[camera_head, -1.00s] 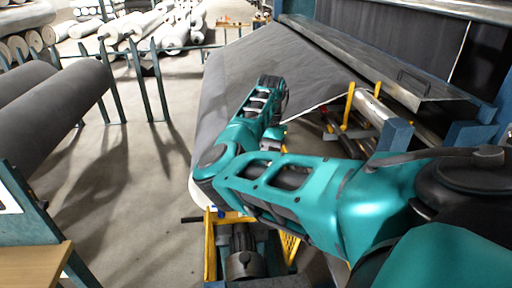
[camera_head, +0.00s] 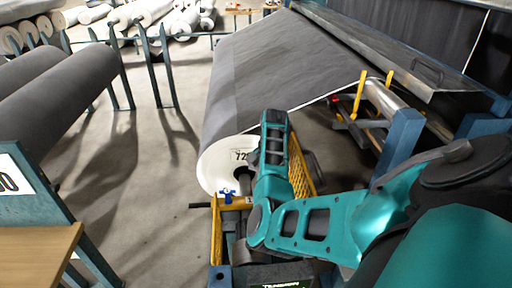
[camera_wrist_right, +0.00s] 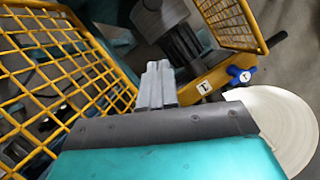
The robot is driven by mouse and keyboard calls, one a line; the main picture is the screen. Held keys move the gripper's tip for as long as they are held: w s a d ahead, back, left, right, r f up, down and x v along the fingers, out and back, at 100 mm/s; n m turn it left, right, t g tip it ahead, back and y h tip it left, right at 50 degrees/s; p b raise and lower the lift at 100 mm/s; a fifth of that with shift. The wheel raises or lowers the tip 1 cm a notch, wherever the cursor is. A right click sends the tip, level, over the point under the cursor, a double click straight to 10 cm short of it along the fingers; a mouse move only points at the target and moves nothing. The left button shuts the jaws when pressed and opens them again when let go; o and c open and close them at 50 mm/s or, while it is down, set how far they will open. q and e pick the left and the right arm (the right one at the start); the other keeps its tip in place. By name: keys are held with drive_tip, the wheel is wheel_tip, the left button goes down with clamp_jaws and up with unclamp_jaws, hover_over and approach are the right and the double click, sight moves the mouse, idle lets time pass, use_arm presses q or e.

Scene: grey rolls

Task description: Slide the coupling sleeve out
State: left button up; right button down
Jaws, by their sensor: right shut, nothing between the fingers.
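My right gripper (camera_wrist_right: 157,78) shows in the wrist view with its grey fingers together and nothing between them. Just beyond the fingertips is a dark ribbed shaft part (camera_wrist_right: 184,46) with a wider grey cylindrical piece (camera_wrist_right: 158,16) behind it, which looks like the coupling sleeve. I cannot tell whether the fingers touch it. In the head view a grey cylindrical part (camera_head: 240,250) on the stand is partly covered by my right arm, and my right gripper is hidden behind the arm. My left gripper is not in view.
A yellow bracket with a blue-handled valve (camera_wrist_right: 240,74) and yellow mesh guards (camera_wrist_right: 60,80) are close around the gripper. The large grey roll (camera_head: 225,110) with its white end face (camera_head: 216,168) lies beyond the stand. Open floor (camera_head: 140,200) is at left.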

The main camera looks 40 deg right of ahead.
drive_tip(key=shift+s+a+f, duration=0.45)
drive_tip(key=shift+a+f, duration=0.55)
drive_tip(key=shift+f, duration=0.45)
drive_tip(key=shift+s+a+f, duration=0.4)
drive_tip(key=shift+a+f, duration=0.65)
drive_tip(key=shift+f, duration=0.4)
drive_tip(key=shift+s+a+f, duration=0.45)
drive_tip(key=shift+a+f, duration=0.55)
drive_tip(key=shift+f, duration=0.45)
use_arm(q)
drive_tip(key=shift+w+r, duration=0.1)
